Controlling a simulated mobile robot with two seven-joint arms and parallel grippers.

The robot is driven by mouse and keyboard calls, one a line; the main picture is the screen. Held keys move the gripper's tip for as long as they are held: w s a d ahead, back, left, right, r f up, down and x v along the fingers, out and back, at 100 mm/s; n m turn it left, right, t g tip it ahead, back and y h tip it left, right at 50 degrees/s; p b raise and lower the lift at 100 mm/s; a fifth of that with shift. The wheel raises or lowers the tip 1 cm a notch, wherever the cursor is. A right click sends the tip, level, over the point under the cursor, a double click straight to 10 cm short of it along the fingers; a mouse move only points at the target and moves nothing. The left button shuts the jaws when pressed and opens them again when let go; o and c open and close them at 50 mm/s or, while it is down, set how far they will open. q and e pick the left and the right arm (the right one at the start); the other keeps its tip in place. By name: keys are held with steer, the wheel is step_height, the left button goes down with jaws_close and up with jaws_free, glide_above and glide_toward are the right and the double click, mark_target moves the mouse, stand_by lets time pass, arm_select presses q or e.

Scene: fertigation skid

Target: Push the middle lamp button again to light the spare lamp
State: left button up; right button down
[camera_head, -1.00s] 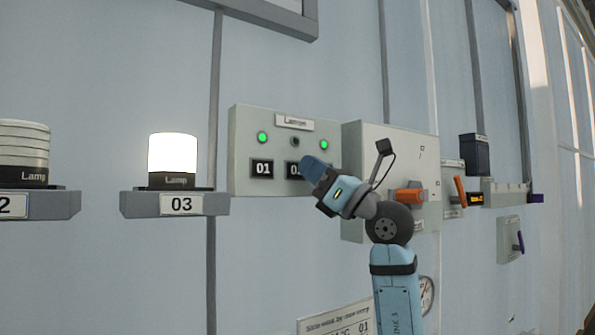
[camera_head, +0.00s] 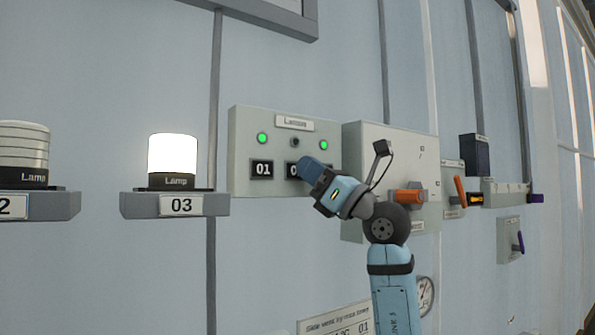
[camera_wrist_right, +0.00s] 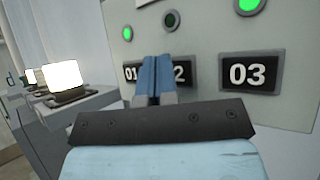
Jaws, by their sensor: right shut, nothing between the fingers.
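The grey lamp panel (camera_head: 240,150) is on the wall with a row of three buttons above number plates. The left button (camera_head: 262,138) and right button (camera_head: 324,145) glow green; the middle lamp button (camera_head: 295,142) is dark. In the wrist view the middle button (camera_wrist_right: 171,20) is also dark, above the tips of my shut fingers. My right gripper (camera_head: 304,165) is empty, just below that button and over part of the 02 plate (camera_wrist_right: 180,72). I cannot tell whether the fingertips touch the panel. My left gripper is out of view.
Lamp 03 (camera_head: 173,153) glows white on its shelf (camera_head: 135,206); lamp 2 (camera_head: 22,150) at the left edge looks unlit. A box with an orange handle (camera_head: 409,196) stands right of the panel, beside my arm. A gauge (camera_head: 426,290) sits lower down.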

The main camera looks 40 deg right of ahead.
steer(key=shift+w, duration=0.25)
stand_by(0.4)
steer(key=shift+s, duration=0.55)
steer(key=s, duration=0.6)
steer(key=shift+a, duration=0.35)
stand_by(0.4)
